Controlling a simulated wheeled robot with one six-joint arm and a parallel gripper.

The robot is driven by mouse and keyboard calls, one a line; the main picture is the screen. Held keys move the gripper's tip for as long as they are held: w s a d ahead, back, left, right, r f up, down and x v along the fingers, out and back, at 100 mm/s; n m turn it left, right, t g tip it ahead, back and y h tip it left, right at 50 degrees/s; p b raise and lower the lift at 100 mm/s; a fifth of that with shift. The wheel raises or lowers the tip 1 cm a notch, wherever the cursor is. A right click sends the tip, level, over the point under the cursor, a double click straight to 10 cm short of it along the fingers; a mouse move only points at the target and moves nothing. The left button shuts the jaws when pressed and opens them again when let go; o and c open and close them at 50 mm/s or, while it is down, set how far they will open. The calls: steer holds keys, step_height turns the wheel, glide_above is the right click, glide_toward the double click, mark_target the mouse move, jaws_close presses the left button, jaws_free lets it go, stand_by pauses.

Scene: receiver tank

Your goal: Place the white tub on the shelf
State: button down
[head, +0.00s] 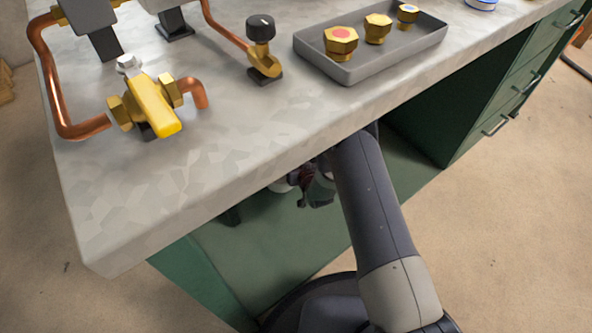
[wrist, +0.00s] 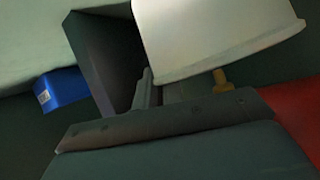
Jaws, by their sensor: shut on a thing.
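The white tub (wrist: 215,35) fills the upper right of the wrist view, tilted in the picture, with its rim cut by the frame edge. My gripper (wrist: 150,92) is shut on it; the contact is partly hidden behind the tub and the gripper body. In the head view my arm reaches down under the bench top, where the gripper is mostly hidden and I cannot make out the tub. A green shelf-like surface (head: 285,245) lies under the bench top; I cannot tell for sure that it is the shelf.
The bench top (head: 230,130) overhangs my arm. It carries a yellow-handled valve (head: 155,105), copper pipes and a grey tray (head: 370,62) with brass fittings. Green drawers (head: 510,85) stand to the right. In the wrist view are a blue box (wrist: 65,89) and a red surface (wrist: 297,112).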

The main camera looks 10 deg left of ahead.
steer(key=f, duration=0.1)
steer(key=f+b, duration=0.1)
steer(key=w+f+b, duration=0.1)
steer(key=shift+a+f, duration=0.3)
steer(key=c, duration=1.5)
jaws_free()
steer(key=shift+r, duration=0.1)
